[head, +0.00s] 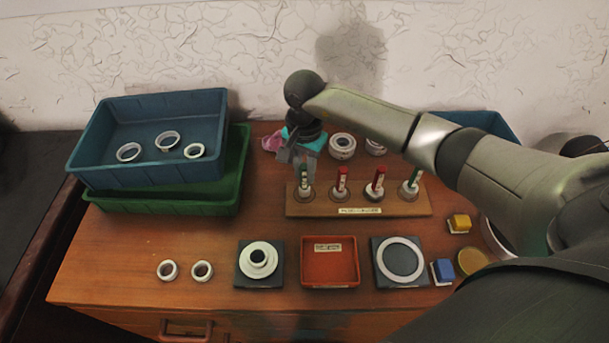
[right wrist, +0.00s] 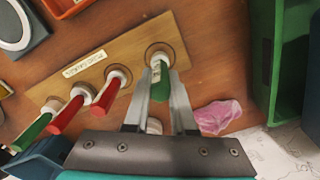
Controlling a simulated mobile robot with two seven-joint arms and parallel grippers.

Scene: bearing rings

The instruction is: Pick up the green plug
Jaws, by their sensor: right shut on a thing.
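A wooden rack (head: 385,210) holds several upright plugs with white collars. A green plug (right wrist: 161,82) stands at its left end in the head view, largely hidden there by my right gripper (head: 304,170). In the right wrist view my right gripper (right wrist: 161,78) has its two fingers shut on this plug, one on each side. The plug's lower end is at its round seat in the rack; I cannot tell if it is lifted. Two red plugs (head: 341,181) (head: 377,182) and another green plug (head: 414,181) stand to its right. My left gripper is not in view.
A blue crate (head: 100,150) with rings sits on a green crate (head: 232,190) at the left. White rings (head: 342,146) and a pink crumpled thing (head: 272,141) lie behind the rack. A red tray (head: 330,275) lies in front.

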